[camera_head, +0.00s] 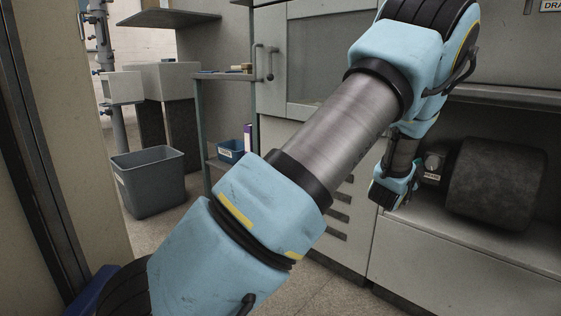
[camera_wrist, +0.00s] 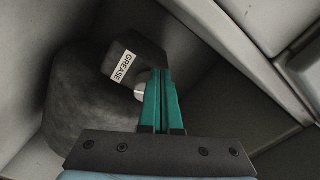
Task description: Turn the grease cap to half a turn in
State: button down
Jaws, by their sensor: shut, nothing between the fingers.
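The grease cap (camera_wrist: 139,93) shows in the wrist view as a small pale round piece, partly hidden behind my fingers. It sits beside a white label reading GREASE (camera_wrist: 124,67) on a dark housing. In the head view the cap (camera_head: 432,162) is a small round metal piece at the left end of the dark drum-shaped body (camera_head: 497,183). My gripper (camera_wrist: 159,72) has its two green fingers shut together with nothing between them. Its tips overlap the cap's right side in the wrist view; I cannot tell whether they touch it.
The dark body sits in a recessed bay with a pale floor (camera_head: 470,236) and an overhanging panel edge. A panel beam (camera_wrist: 225,40) runs close on the right in the wrist view. A grey bin (camera_head: 147,183) and a shelf rack (camera_head: 228,76) stand at the left.

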jog(key=v, duration=0.5)
jog(key=shift+s+a, duration=0.15)
jog(key=shift+a, duration=0.2)
